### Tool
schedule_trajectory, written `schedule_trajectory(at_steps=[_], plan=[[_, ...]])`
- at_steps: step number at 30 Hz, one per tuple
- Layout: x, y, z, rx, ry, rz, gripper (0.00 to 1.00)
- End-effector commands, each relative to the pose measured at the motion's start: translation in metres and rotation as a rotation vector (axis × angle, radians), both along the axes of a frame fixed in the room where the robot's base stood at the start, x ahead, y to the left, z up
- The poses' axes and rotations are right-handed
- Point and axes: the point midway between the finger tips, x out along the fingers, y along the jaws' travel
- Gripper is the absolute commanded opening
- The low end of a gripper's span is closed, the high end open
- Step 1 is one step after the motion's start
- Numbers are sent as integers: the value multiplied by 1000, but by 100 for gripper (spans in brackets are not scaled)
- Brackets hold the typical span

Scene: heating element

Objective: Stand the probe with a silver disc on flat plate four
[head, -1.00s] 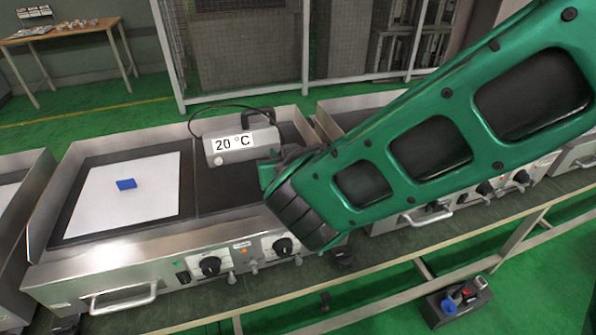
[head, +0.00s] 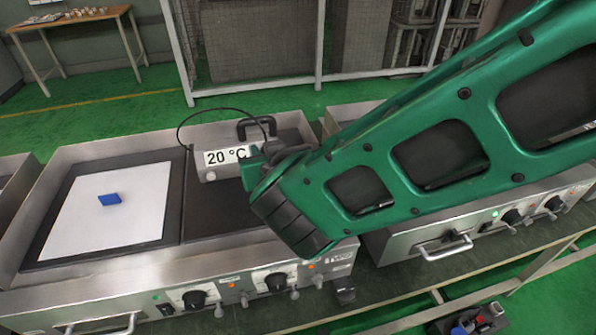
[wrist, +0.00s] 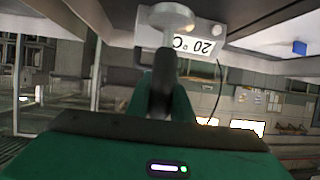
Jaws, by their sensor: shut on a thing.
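The probe with a silver disc (wrist: 166,16) is in the wrist view. My gripper (wrist: 162,92) is shut on its dark handle, and the disc points away from the gripper. In the head view my green arm hides the probe and most of the gripper. Behind the gripper stands a grey meter (head: 208,175) reading 20 °C; its display also shows upside down in the wrist view (wrist: 193,45). A dark flat plate (head: 205,220) lies in front of the meter. I cannot read a plate number, so I cannot tell which plate is four.
Left of the dark plate, a white sheet (head: 100,225) covers another plate, with a blue block (head: 109,200) on it. Steel walls (head: 110,145) rim the cooker. Knobs (head: 276,282) line its front. A thin black cable (head: 183,125) arches over the meter. Another cooker (head: 415,250) stands right.

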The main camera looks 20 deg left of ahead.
Motion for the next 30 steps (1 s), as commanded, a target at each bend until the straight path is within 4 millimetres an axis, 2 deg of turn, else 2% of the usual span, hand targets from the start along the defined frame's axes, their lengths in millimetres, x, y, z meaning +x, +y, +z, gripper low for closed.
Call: schedule_trajectory(at_steps=[1, 9, 15, 22, 30], plan=[[12, -6, -7, -2, 0, -8, 0], [66, -22, -39, -2, 1, -12, 0], [93, -30, -56, 0, 1, -10, 0], [100, -32, -65, -1, 1, -8, 0], [99, -32, -98, -2, 1, -7, 0]])
